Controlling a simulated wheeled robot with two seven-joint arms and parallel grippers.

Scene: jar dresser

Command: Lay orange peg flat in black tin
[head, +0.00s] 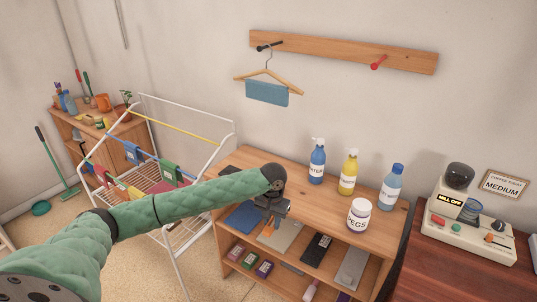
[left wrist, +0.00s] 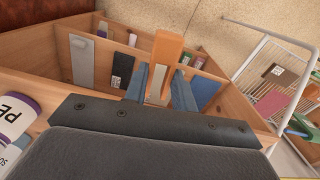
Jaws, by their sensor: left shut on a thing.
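My left gripper (head: 268,222) is shut on the orange peg and holds it above the front of the wooden dresser. The orange peg (left wrist: 168,50) stands out between the two blue-grey fingers in the left wrist view; in the head view only a small orange bit (head: 268,230) shows. A flat black item with a pale label (head: 316,248) lies in the dresser's upper open level, right of the gripper; it also shows in the left wrist view (left wrist: 122,70). I cannot tell whether it is the black tin. My right gripper is not in view.
The white PEGS jar (head: 359,216) stands on the dresser top (head: 325,200), with blue (head: 318,162), yellow (head: 349,173) and light blue (head: 392,187) bottles behind. A blue panel (head: 243,217) and a grey panel (head: 352,267) flank the black item. A drying rack (head: 180,228) stands left.

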